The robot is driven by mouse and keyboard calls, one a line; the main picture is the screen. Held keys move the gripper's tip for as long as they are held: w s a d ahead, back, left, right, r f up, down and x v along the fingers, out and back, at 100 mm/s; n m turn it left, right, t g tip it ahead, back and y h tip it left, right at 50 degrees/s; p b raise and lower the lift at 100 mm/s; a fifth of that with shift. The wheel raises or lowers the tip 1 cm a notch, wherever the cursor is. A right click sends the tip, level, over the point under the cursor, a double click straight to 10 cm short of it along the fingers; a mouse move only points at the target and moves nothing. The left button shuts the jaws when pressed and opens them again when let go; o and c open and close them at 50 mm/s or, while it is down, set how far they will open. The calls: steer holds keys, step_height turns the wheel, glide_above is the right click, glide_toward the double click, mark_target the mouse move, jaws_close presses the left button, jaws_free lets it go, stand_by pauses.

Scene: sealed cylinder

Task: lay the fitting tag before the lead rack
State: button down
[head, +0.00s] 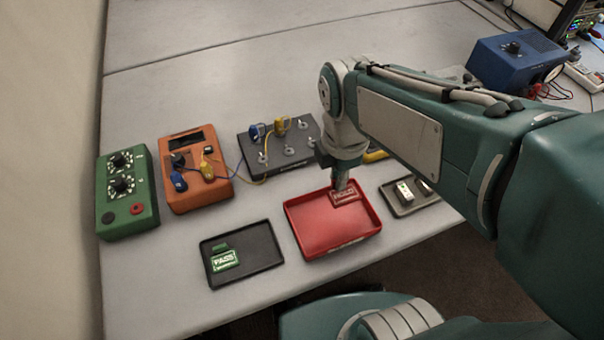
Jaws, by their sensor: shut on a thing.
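My gripper (341,185) points down over the red tray (318,237) and is shut on a red tag (346,196) with light lettering that seems to read HOLD. The tag is at the tray's back right part; whether it touches the tray floor I cannot tell. A green tag (224,260) marked PASS lies in the left part of a black tray (262,270). A dark grey block with pale posts, seemingly the lead rack (281,161), stands behind the red tray. A blue and a yellow plug are at its back.
An orange meter (203,196) with blue and yellow plugs and thin leads stands left of the block, beside a green dial box (125,208). A small tray (401,211) holds a whitish item. A blue box (512,57) is at back right.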

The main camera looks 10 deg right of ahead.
steer(key=w+a+f, duration=0.3)
steer(key=w+a, duration=0.1)
steer(key=w, duration=0.1)
glide_above(298, 180)
steer(key=f, duration=0.5)
steer(key=shift+s+d, duration=0.2)
steer(key=shift+s, duration=0.05)
steer(key=shift+w+f, duration=0.15)
steer(key=shift+f, duration=0.15)
steer(key=shift+w+a+f, duration=0.1)
steer(key=shift+a+f, duration=0.05)
steer(key=shift+f, duration=0.7)
steer(key=shift+w+a+f, duration=0.1)
steer(key=shift+a+f, duration=0.05)
steer(key=shift+f, duration=0.7)
steer(key=c, duration=0.8)
jaws_free()
steer(key=shift+o, duration=0.2)
